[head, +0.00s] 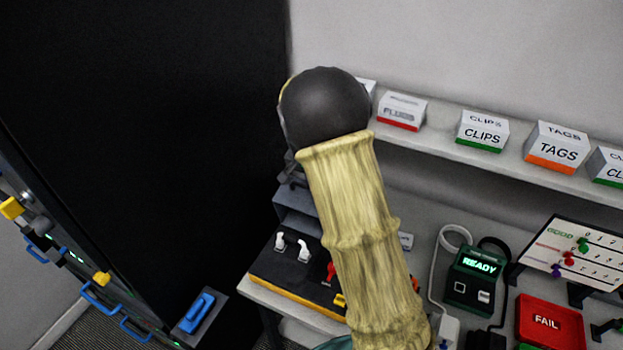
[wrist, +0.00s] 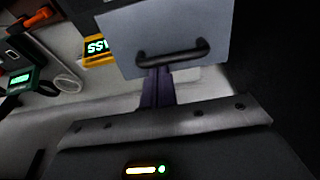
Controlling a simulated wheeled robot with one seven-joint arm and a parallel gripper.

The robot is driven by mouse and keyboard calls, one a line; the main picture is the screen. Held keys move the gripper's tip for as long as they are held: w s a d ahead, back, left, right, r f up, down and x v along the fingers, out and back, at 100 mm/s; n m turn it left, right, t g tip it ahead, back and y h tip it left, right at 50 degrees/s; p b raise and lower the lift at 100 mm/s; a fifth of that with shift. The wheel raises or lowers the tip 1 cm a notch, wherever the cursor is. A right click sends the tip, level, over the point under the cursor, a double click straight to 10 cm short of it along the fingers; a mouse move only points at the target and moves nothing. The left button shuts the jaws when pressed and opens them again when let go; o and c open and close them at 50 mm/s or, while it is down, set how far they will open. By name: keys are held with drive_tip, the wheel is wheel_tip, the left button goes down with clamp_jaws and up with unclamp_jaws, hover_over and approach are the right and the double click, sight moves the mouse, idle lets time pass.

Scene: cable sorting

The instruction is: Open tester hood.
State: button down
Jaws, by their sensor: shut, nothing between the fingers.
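The tester hood shows in the wrist view as a flat grey panel (wrist: 165,22) with a black bar handle (wrist: 175,54) along its lower edge. My gripper (wrist: 156,72) is shut, and its dark fingers point up at the left part of the handle. I cannot tell whether the fingertips touch it. In the head view, a grey-blue box (head: 296,207) behind the switch panel appears to be the hood, partly hidden. My arm hides most of my gripper there.
A black switch panel (head: 290,262) stands before the box. To the right are a READY unit (head: 476,276), a red FAIL tray (head: 549,325) and a pegboard (head: 573,256). A shelf with label boxes (head: 481,131) runs behind. A tall black cabinet (head: 150,120) fills the left.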

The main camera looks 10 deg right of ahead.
drive_tip(key=shift+r+p, duration=0.3)
drive_tip(key=shift+r, duration=0.3)
drive_tip(key=s+p+v, duration=0.1)
drive_tip(key=p+v, duration=0.4)
drive_tip(key=v, duration=0.3)
drive_tip(key=shift+a+p, duration=0.35)
drive_tip(key=shift+a, duration=0.05)
drive_tip(key=shift+w, duration=0.1)
drive_tip(key=s+d+f+n+b, duration=0.1)
drive_tip(key=s+n+b, duration=0.1)
drive_tip(key=s, duration=0.6)
drive_tip(key=s+d+f+n+y+b, duration=0.1)
drive_tip(key=s+d+n, duration=0.1)
drive_tip(key=s, duration=0.5)
drive_tip(key=s+d+f+n+b, duration=0.1)
drive_tip(key=s+f+n+b, duration=0.1)
drive_tip(key=s, duration=0.6)
drive_tip(key=shift+s+d+n+y+b, duration=0.25)
drive_tip(key=shift+s+n+y+b, duration=0.1)
drive_tip(key=shift+n, duration=0.35)
